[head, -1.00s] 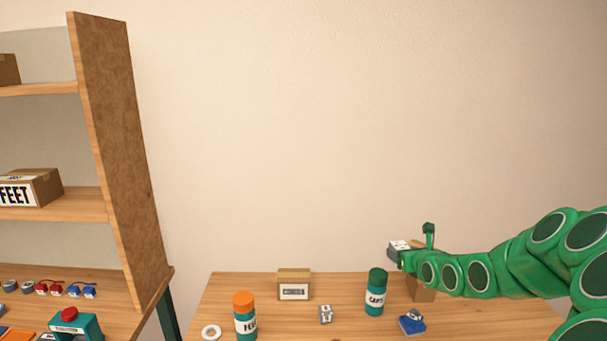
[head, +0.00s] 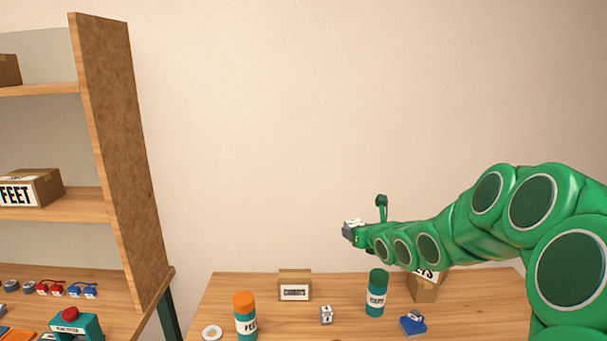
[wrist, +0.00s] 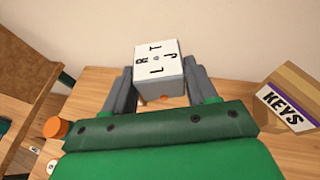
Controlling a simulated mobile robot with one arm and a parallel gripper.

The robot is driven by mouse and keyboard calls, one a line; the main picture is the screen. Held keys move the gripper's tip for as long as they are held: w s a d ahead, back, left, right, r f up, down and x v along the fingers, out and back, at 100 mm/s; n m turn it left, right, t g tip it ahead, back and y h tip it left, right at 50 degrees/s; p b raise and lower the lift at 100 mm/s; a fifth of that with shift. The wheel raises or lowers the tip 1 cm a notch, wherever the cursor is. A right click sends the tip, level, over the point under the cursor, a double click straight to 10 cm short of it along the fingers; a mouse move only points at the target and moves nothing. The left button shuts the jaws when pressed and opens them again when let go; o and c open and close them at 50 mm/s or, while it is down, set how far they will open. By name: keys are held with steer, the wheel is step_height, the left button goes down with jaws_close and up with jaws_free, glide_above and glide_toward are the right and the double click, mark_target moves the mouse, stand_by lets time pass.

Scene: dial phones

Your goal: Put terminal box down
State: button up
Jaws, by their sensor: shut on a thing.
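The terminal box, a small cube with a white lettered face and grey sides, is in my gripper. It shows at the top middle of the wrist view (wrist: 158,60) and in the head view (head: 352,227). My gripper (wrist: 157,85) is shut on it, with a grey finger on each side. In the head view my gripper (head: 356,234) is in the air above the wooden table (head: 285,325), in front of the wall. The box does not touch the table.
On the table stand a small carton (head: 294,285), an orange-capped bottle (head: 246,316), a green-capped bottle (head: 376,293), a small grey-white block (head: 327,315), a blue part (head: 413,325) and a white ring (head: 212,332). A KEYS carton (wrist: 288,100) is at right. Shelves (head: 110,160) stand left.

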steer(key=shift+d, duration=0.1)
stand_by(0.6)
steer(key=s+d+f, duration=0.3)
steer(key=d+f, duration=0.5)
steer(key=d, duration=0.2)
steer(key=s+d+f, duration=0.4)
steer(key=d+f, duration=0.4)
steer(key=d, duration=0.3)
steer(key=shift+n+y, duration=0.6)
steer(key=shift+y, duration=0.1)
steer(key=shift+s+d+f, duration=0.8)
steer(key=shift+s+f, duration=0.15)
steer(key=shift+f, duration=1.1)
steer(key=shift+s+d+f, duration=0.75)
steer(key=shift+s+f, duration=0.2)
steer(key=shift+f, duration=1.1)
steer(key=shift+s+d+f, duration=0.8)
steer(key=shift+s+f, duration=0.15)
steer(key=shift+f, duration=1.1)
steer(key=shift+f, duration=0.15)
steer(key=o, duration=1.1)
